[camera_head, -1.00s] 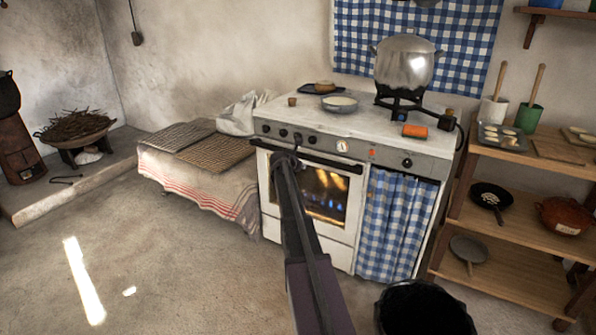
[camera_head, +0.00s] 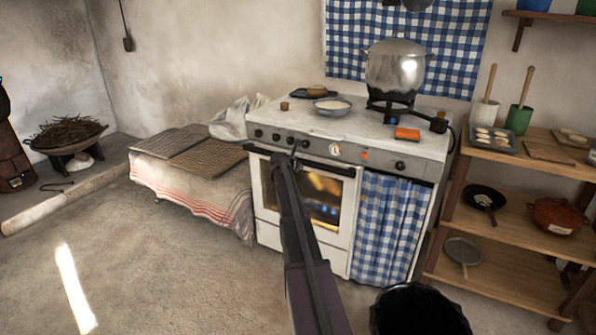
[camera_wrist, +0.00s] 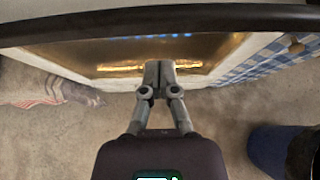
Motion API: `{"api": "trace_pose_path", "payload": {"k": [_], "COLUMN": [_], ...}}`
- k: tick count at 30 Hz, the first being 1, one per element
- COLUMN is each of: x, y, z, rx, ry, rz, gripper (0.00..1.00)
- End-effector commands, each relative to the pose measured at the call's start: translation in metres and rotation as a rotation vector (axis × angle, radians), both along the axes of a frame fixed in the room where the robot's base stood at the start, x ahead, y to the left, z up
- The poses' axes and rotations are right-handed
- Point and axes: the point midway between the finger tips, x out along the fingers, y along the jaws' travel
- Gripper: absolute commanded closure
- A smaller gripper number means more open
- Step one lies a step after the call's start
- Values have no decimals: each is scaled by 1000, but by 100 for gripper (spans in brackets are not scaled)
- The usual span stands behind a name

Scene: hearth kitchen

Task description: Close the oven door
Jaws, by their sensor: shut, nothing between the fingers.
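The white oven door (camera_head: 338,243) is on the front of the stove, with a dark glass window (camera_head: 322,200) and orange glow behind it. It looks upright and flush, or nearly flush, with the stove front; a small gap cannot be ruled out. Its dark bar handle (camera_head: 335,169) runs along the top edge and crosses the top of the wrist view (camera_wrist: 90,24). My gripper (camera_head: 284,160) is in front of the door's upper part. In the wrist view my gripper (camera_wrist: 159,66) is shut and empty, its tips over the window below the handle. Contact cannot be told.
A blue checked curtain (camera_head: 385,225) hangs right of the door. A black bucket (camera_head: 420,312) stands on the floor at front right. A wooden shelf (camera_head: 500,235) is at the right, a cloth-covered bench (camera_head: 185,190) at the left. The floor at front left is clear.

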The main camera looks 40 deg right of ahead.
Motion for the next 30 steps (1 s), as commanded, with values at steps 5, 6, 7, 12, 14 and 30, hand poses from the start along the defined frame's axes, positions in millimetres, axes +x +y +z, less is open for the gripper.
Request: {"api": "trace_pose_path", "payload": {"k": [5,6,7,12,14,30], "x": [12,13,13,12,12,9], "y": [-28,-30,-31,-31,-31,-19], "z": [9,9,9,9,9,23], "rx": [0,0,0,0,0,0], "ry": [0,0,0,0,0,0], "rz": [-2,-2,-2,-1,-1,0], "gripper": [100,100,100,100,100,100]}}
